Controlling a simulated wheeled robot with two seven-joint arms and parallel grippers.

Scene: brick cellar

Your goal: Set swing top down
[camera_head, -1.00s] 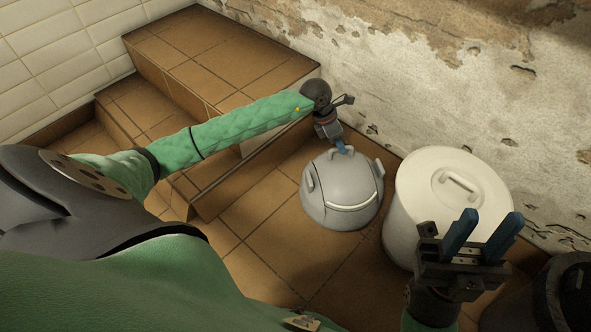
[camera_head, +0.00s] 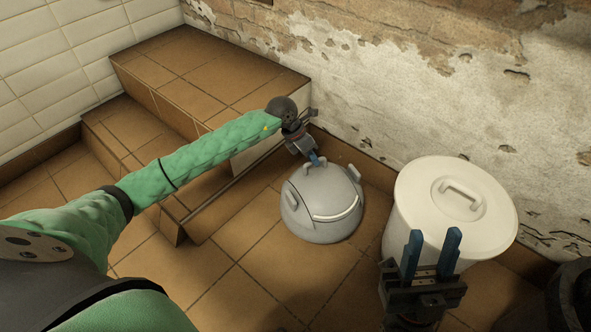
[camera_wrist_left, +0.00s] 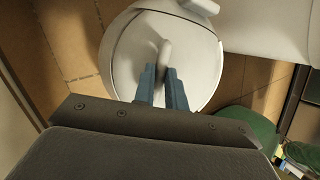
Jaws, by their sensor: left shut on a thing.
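The swing top (camera_head: 318,212) is a grey dome with a pale curved strip and small side lugs. It is upright over the tiled floor, left of the white bin and apart from it. My left gripper (camera_head: 319,161) is above it, shut on its top handle. In the left wrist view the fingers (camera_wrist_left: 163,82) close around the pale handle, with the dome (camera_wrist_left: 195,55) below. I cannot tell whether its rim touches the floor. My right gripper (camera_head: 432,240) is empty and open, in front of the white bin.
A white bin (camera_head: 400,228) with a handled lid (camera_head: 490,215) stands right of the swing top. A dark container (camera_head: 572,300) is at the lower right corner. Tiled steps (camera_head: 200,75) rise at the left and back, against a peeling wall. The floor in front is clear.

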